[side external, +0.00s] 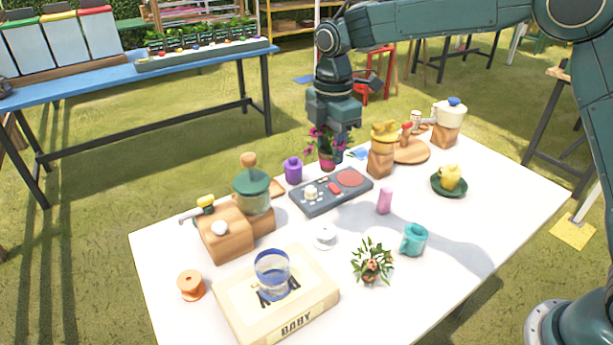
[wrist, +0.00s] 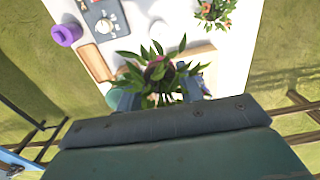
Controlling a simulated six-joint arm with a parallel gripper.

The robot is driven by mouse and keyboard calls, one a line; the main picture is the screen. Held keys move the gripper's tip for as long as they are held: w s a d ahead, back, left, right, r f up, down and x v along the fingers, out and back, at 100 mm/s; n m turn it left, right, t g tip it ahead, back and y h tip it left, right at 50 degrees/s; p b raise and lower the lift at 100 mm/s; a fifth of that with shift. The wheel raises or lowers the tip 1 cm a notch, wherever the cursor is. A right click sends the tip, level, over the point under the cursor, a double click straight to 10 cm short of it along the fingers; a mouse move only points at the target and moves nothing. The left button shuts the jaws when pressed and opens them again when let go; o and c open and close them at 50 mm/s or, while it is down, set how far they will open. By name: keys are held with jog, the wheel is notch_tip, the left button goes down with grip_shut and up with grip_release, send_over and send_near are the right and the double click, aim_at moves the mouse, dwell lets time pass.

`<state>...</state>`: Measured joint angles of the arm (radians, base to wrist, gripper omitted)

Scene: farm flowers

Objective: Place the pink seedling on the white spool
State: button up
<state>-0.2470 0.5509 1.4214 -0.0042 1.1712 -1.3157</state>
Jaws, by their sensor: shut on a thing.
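The pink seedling (side external: 327,152), with magenta flowers, green leaves and a pink pot, is at the far edge of the table. My gripper (side external: 338,150) is shut on it and points down; the grip is partly hidden. In the wrist view the seedling's leaves (wrist: 160,75) fill the space between the fingers and hide its pot. The white spool (side external: 324,238) stands upright on the table, in front of the control panel, apart from the seedling. Nothing rests on it.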

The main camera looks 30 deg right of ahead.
aim_at(330, 168)
notch_tip(330, 168, down, 18)
jog(key=shift+r, duration=0.2)
dwell(0.7)
jog(key=shift+f, duration=0.1)
jog(key=o, duration=1)
notch_tip(330, 168, up, 12)
jog(key=shift+f, duration=0.2)
jog(key=shift+r, duration=0.35)
dwell(0.3)
